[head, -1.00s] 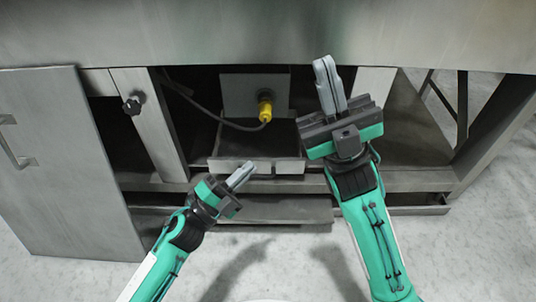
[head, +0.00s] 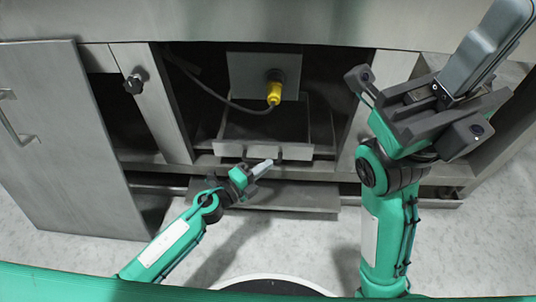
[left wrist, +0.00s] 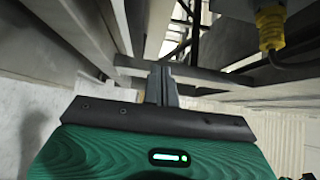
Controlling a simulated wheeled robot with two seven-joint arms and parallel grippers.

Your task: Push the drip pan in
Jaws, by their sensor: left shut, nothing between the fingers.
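The drip pan (head: 230,150) is a shallow grey tray inside the open bay of the steel cabinet, under a yellow connector. Its upright front lip faces me, with a dark notch near the middle. My left gripper (head: 262,167) is shut and empty, with its tips just in front of and below the lip; contact cannot be told. In the left wrist view the shut fingers (left wrist: 162,80) point toward grey metal bars. My right gripper (head: 510,20) is raised at the upper right, away from the pan; its finger gap is not clear.
The yellow connector (head: 274,92) hangs on a dark cable above the pan. A grey panel door (head: 70,140) stands at the left, beside a black knob (head: 134,84). A lower shelf (head: 290,198) juts out below the bay. The floor in front is clear.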

